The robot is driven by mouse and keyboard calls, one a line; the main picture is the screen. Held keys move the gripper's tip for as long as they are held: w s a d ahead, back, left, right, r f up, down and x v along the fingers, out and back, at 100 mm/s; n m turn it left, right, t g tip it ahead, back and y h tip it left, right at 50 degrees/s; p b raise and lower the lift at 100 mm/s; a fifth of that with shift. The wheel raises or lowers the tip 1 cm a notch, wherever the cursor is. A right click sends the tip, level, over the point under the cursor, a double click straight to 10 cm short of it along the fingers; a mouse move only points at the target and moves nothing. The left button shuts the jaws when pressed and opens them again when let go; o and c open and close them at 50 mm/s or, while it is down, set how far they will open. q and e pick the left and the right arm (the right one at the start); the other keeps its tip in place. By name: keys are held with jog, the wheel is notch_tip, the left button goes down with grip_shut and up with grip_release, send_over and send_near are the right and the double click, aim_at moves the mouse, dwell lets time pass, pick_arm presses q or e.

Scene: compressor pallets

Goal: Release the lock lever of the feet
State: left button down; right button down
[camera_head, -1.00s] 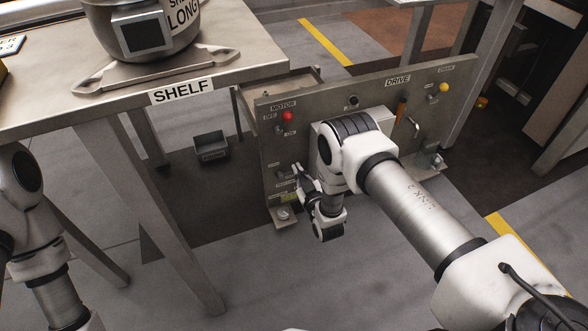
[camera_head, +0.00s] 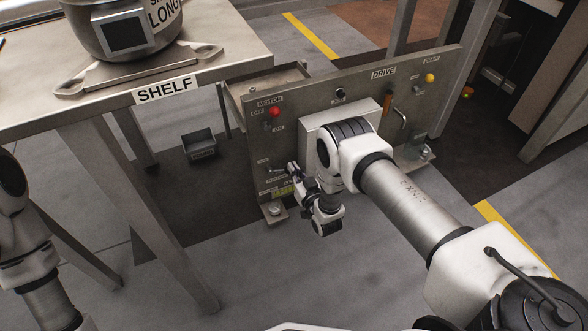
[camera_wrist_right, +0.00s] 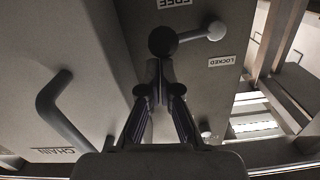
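The lock lever (camera_wrist_right: 197,35) shows in the right wrist view as a pale rod with a black ball knob (camera_wrist_right: 163,41). A FREE label (camera_wrist_right: 175,3) is above it and a LOCKED label (camera_wrist_right: 222,61) below its rod end. My right gripper (camera_wrist_right: 161,66) has its fingers drawn together, tips right at the knob; I cannot tell whether they touch it. Bolted feet (camera_head: 274,210) are at the panel's bottom. My left gripper is outside the frame.
The shelf table (camera_head: 235,66) with a metal compressor (camera_head: 125,30) stands left of the panel. A small grey bin (camera_head: 199,147) is on the floor beneath. A chain handle (camera_wrist_right: 60,105) sticks out at left in the wrist view. Floor before the panel is clear.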

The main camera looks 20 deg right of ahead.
jog(key=shift+s+f, duration=0.1)
jog(key=s, duration=1.1)
jog(key=shift+s+d+r, duration=0.2)
jog(key=shift+s+r, duration=0.2)
